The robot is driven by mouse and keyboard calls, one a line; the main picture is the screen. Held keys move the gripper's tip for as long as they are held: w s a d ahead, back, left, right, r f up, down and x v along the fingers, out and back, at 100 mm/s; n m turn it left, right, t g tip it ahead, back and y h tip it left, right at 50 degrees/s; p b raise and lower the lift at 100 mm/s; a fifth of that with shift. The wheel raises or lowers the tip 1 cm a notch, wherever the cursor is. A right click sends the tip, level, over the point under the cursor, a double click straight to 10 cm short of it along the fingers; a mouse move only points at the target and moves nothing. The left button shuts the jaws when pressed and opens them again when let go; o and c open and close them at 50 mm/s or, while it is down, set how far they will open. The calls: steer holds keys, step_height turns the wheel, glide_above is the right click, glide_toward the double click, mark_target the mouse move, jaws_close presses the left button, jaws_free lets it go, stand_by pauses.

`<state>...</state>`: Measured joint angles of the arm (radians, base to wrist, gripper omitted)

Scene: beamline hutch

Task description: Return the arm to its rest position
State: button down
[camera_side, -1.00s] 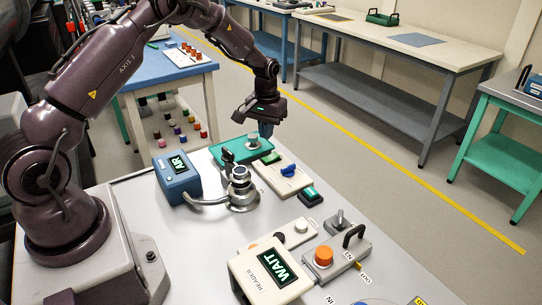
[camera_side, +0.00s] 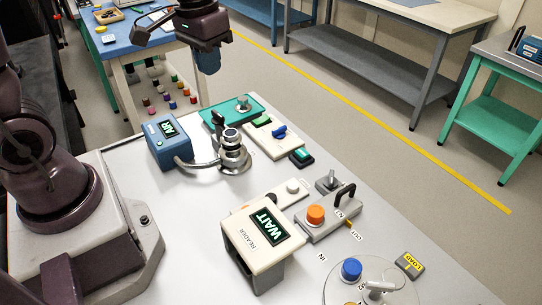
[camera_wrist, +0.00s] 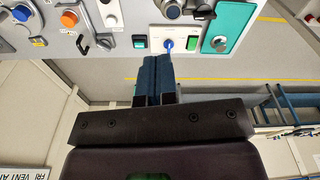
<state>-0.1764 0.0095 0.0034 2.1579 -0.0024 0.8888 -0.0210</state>
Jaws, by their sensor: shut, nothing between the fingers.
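My gripper (camera_side: 208,62) hangs at the top of the side view, above and beyond the far edge of the white work table (camera_side: 120,165). Its blue fingers are together with nothing between them. In the wrist view the shut fingers (camera_wrist: 156,75) point toward the panel with the blue knob (camera_wrist: 168,43). The gripper is apart from everything on the table. Most of my arm's upper links are outside the side view.
The table holds a blue AIR box (camera_side: 168,143), a metal fixture with a curved pipe (camera_side: 232,150), a green plate (camera_side: 232,110), a READER box showing WAIT (camera_side: 262,238) and an orange-button box (camera_side: 330,220). A blue bench (camera_side: 130,45) stands behind. The floor (camera_side: 300,95) beyond is clear.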

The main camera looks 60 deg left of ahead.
steer(key=s+d+r+m+t, duration=0.2)
steer(key=s+d+r+t, duration=0.2)
steer(key=s+r, duration=0.3)
steer(key=s+d, duration=0.1)
steer(key=s, duration=0.2)
steer(key=shift+s+d+r+t, duration=0.25)
steer(key=shift+s+r+t, duration=0.05)
steer(key=shift+s+r, duration=0.1)
stand_by(1.2)
